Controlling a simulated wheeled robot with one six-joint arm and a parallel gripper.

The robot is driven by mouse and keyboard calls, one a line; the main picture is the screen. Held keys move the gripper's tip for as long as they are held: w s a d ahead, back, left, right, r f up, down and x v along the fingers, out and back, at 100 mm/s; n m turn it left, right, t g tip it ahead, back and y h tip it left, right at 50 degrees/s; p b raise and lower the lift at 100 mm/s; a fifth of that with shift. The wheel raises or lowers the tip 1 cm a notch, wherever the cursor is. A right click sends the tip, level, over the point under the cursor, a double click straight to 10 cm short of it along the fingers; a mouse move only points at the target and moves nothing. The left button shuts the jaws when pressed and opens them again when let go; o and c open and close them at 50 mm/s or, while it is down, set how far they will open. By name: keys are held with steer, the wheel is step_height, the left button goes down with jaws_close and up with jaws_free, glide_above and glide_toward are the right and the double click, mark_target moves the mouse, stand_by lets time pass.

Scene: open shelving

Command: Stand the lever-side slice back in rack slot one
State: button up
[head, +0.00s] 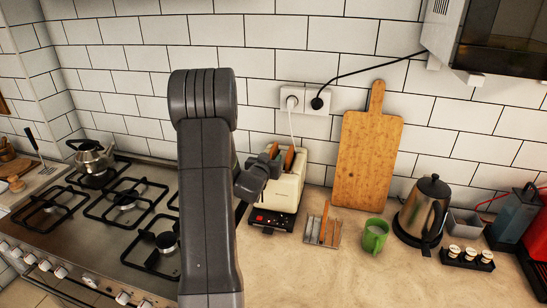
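The cream toaster (287,192) stands on the counter with a dark front panel with red marks. One brown slice (289,158) pokes up from its top. A second brown slice (274,151) shows at the left of the top, partly hidden by my gripper (271,160). My gripper is over the toaster's left side, with its fingers at or beside that slice; I cannot tell whether they are shut on it. A small rack (337,241) stands right of the toaster, with a narrow brown slice (324,221) upright in it. The lever is not clearly visible.
A green mug (375,236) and a steel kettle (424,208) stand right of the rack. A wooden board (367,160) leans on the wall behind. A white cord (292,122) runs from the socket to behind the toaster. The counter in front of the rack is clear.

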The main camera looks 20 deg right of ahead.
steer(key=shift+x, duration=1.2)
steer(key=shift+c, duration=0.5)
steer(key=shift+r, duration=0.1)
jaws_close()
